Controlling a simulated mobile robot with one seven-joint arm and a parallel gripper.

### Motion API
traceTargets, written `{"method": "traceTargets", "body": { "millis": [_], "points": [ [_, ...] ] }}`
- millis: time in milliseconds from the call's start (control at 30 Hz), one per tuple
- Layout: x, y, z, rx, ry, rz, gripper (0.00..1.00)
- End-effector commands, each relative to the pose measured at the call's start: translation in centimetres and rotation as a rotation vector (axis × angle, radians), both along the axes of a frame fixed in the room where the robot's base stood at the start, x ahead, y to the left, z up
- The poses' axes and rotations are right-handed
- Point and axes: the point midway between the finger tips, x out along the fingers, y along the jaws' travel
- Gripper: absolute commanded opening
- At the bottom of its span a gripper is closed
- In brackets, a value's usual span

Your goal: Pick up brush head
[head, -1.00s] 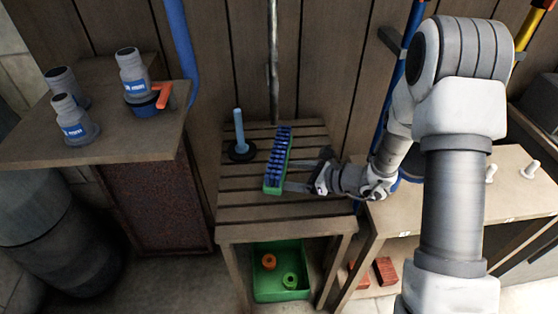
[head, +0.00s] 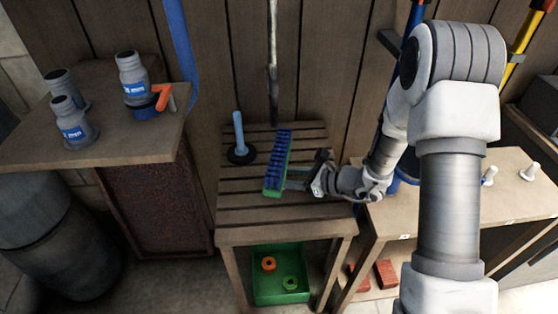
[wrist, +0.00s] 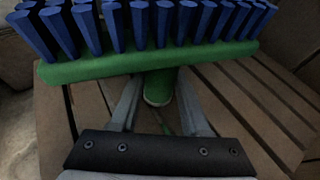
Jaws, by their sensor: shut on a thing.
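The brush head (head: 277,163) is a green bar with blue bristles, over the slatted wooden table (head: 270,212). In the wrist view the brush head (wrist: 150,62) spans the top of the picture, bristles up, with a short green socket (wrist: 159,87) below the bar. My gripper (head: 290,178) reaches it from the right. In the wrist view the fingers of my gripper (wrist: 158,98) stand either side of the socket and are shut on the brush head. Their tips are partly hidden under the bar. I cannot tell whether the brush head touches the table.
A blue-handled plunger-like tool (head: 239,140) stands left of the brush head. A green crate (head: 262,298) with an orange and a green ring is below. Bottles (head: 133,80) stand on the left stand; a side table (head: 445,200) is at right. The table's front slats are clear.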

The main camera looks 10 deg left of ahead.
Motion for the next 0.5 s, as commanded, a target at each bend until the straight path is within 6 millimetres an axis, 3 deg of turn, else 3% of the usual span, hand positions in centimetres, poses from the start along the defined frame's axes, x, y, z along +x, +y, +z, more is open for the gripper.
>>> {"method": "traceTargets", "body": {
  "millis": [233, 500],
  "points": [
    [0.1, 0.0, 0.9, 0.002, -0.003, 0.000, 0.00],
    [0.1, 0.0, 6.2, 0.002, -0.006, 0.000, 0.00]
  ]
}}
